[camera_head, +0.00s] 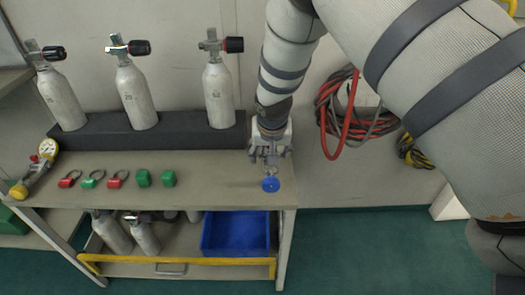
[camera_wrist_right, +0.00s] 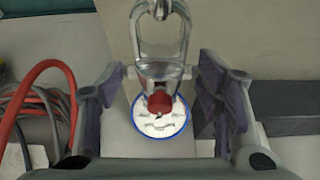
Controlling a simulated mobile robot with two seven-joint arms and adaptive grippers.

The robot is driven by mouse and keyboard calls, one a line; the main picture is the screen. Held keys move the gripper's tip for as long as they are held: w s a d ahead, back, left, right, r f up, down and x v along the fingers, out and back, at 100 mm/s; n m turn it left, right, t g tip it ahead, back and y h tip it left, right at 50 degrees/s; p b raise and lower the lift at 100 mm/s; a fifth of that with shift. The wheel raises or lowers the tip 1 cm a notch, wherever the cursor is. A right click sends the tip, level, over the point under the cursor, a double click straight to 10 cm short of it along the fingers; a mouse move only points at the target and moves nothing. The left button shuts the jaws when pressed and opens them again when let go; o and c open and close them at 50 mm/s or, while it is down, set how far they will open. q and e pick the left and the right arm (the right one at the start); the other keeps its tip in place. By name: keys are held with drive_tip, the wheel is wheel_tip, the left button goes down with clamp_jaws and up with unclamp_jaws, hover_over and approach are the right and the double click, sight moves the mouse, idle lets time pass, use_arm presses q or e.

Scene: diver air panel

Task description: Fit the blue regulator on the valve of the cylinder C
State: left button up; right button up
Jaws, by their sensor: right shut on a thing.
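Three white cylinders, left (camera_head: 62,98), middle (camera_head: 136,95) and right (camera_head: 218,95), stand in a dark rack on the bench. Each has a metal valve with a black knob on top; the right one's valve (camera_head: 212,44) also shows red. The markings are too small to tell which is C. My right gripper (camera_head: 269,158) is shut on the blue regulator (camera_head: 271,185), above the bench's right end, apart from the cylinders. In the wrist view, the regulator (camera_wrist_right: 160,122) shows a blue-rimmed white gauge, red knob and metal yoke between the fingers. My left gripper is not in view.
Red and green clips (camera_head: 117,179), green blocks (camera_head: 168,179) and a yellow-ended gauge (camera_head: 47,148) lie on the bench (camera_head: 215,190). Below are a blue bin (camera_head: 235,233) and more cylinders. Red and grey hoses (camera_head: 350,115) hang on the wall at right.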

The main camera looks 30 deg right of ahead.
drive_tip(key=shift+r, duration=0.1)
drive_tip(key=shift+s+d, duration=0.1)
drive_tip(key=shift+d, duration=0.05)
drive_tip(key=shift+f, duration=0.2)
drive_tip(key=shift+f, duration=0.6)
drive_tip(key=shift+r, duration=0.1)
idle(0.3)
drive_tip(key=shift+f, duration=0.2)
drive_tip(key=shift+f, duration=0.6)
